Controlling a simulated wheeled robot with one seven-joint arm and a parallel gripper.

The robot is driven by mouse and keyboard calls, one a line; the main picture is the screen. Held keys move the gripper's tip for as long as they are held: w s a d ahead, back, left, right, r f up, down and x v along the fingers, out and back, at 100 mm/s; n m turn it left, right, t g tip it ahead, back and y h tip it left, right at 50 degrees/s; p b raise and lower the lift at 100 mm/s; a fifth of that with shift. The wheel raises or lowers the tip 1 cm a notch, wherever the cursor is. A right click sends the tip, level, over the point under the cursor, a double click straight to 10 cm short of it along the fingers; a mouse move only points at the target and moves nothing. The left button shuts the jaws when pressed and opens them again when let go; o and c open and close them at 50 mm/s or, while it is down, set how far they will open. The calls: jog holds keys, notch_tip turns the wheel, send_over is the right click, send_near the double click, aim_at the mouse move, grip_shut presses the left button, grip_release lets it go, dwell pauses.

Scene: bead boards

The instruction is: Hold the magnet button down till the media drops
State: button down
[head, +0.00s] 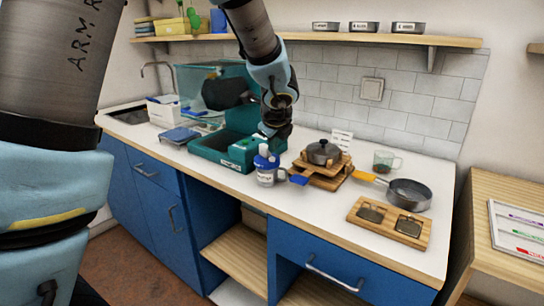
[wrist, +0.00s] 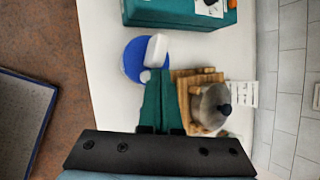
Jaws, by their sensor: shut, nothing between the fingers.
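The teal machine (head: 215,148) with a clear hood stands on the counter, and its edge shows at the top of the wrist view (wrist: 165,12). A small white-and-green control patch (head: 243,145) lies on its near right top; I cannot tell for sure whether this is the magnet button. A labelled white container (head: 266,178) with a blue top stands in front of it; that blue top (wrist: 133,62) carries a white piece. My gripper (wrist: 160,75) is shut and empty, pointing down near the blue top and apart from the machine. I cannot see the media itself.
A lidded pot (head: 323,152) on wooden boards stands right of my gripper, close to my fingers in the wrist view (wrist: 208,108). A pan (head: 408,194), a glass mug (head: 384,163) and a wooden tray (head: 365,232) lie further right. A shelf (head: 400,40) runs above.

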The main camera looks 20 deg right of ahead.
aim_at(273, 160)
notch_tip(273, 160, up, 5)
jog(key=p, duration=0.4)
jog(key=shift+p, duration=0.4)
jog(key=a+f+n+g+y, duration=0.3)
jog(key=a+n, duration=1.1)
jog(key=a, duration=0.9)
jog(key=s+a+f+n+g, duration=0.2)
jog(key=s+a+n, duration=0.8)
jog(key=a+n, duration=0.3)
jog(key=n, duration=0.3)
jog(key=shift+a+f+h, duration=0.25)
jog(key=shift+a+h, duration=0.05)
jog(key=shift+a, duration=0.05)
